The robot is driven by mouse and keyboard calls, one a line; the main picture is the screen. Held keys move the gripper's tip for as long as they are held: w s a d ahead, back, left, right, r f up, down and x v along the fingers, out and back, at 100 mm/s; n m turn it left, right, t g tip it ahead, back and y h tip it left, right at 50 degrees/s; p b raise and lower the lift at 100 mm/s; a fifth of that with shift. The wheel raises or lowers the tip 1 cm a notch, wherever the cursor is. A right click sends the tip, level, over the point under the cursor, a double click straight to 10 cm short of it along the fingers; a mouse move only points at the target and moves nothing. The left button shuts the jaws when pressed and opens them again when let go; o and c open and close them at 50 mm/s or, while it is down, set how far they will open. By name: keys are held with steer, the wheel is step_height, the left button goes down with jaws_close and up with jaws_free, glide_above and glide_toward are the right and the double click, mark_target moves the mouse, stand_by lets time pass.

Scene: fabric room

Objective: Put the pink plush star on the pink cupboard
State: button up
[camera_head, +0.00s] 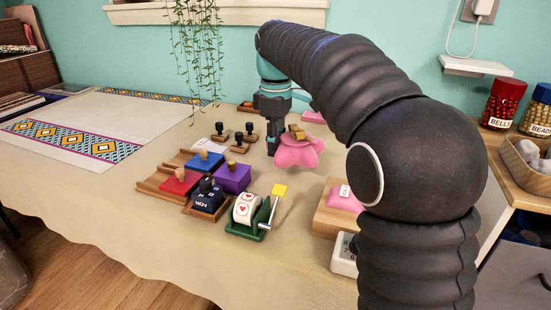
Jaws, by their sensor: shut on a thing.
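The pink plush star (299,152) is at the end of my arm, over the back right part of the table. My gripper (277,145) is shut on it, at the star's left side. The star looks soft and lobed. I cannot tell for sure whether it touches the table or hangs just above it. My thick black arm crosses the right half of the view and hides much of the table behind it. I see no pink cupboard in this view.
Stamps and colored ink blocks (205,175) stand in wooden trays left of the star. A wooden block with a pink pad (342,197) is beside my arm. A cream cloth (100,120) lies clear on the left.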

steer(key=shift+a+f+b, duration=0.1)
steer(key=shift+f+b, duration=0.25)
steer(key=shift+f, duration=1.7)
steer(key=shift+f, duration=0.15)
steer(key=o, duration=0.9)
steer(key=shift+c, duration=0.2)
